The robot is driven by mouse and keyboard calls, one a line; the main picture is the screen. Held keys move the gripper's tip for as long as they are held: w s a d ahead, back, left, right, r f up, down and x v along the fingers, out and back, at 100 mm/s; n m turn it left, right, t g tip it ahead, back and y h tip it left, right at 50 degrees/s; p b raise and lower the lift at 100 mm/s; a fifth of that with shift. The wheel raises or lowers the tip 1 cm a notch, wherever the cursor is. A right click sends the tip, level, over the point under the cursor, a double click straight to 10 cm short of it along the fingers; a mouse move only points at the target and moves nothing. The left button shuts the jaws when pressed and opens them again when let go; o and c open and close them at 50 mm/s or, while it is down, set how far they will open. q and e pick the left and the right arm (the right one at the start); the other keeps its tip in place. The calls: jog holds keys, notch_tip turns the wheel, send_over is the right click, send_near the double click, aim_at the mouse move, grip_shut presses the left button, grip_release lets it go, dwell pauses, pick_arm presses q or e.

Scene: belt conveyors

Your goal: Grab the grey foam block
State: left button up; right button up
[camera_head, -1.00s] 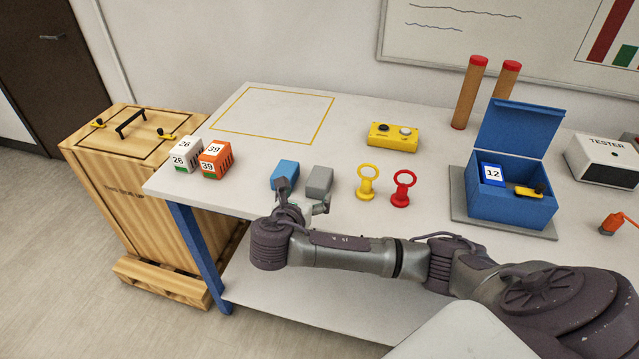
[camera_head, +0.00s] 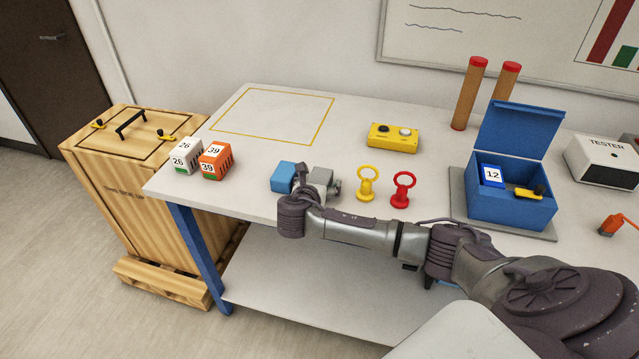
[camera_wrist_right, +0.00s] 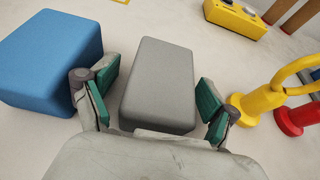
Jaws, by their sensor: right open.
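The grey foam block (camera_head: 321,177) lies on the white table, just right of the blue block (camera_head: 284,176). My right gripper (camera_head: 318,190) is at the block's near end and hides part of it in the head view. In the right wrist view the grey foam block (camera_wrist_right: 160,82) sits between the two green-padded fingers of the gripper (camera_wrist_right: 158,98). The fingers are open, with a gap to the block on each side. The left finger is between the grey block and the blue block (camera_wrist_right: 55,58). My left gripper is not in view.
A yellow ring stand (camera_head: 367,185) and a red ring stand (camera_head: 402,190) are close to the right. Two numbered cubes, one white (camera_head: 186,156) and one orange (camera_head: 215,161), stand at the left. A yellow button box (camera_head: 393,137) is behind. The yellow-outlined area (camera_head: 272,117) is empty.

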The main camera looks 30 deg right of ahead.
jog(key=c, duration=1)
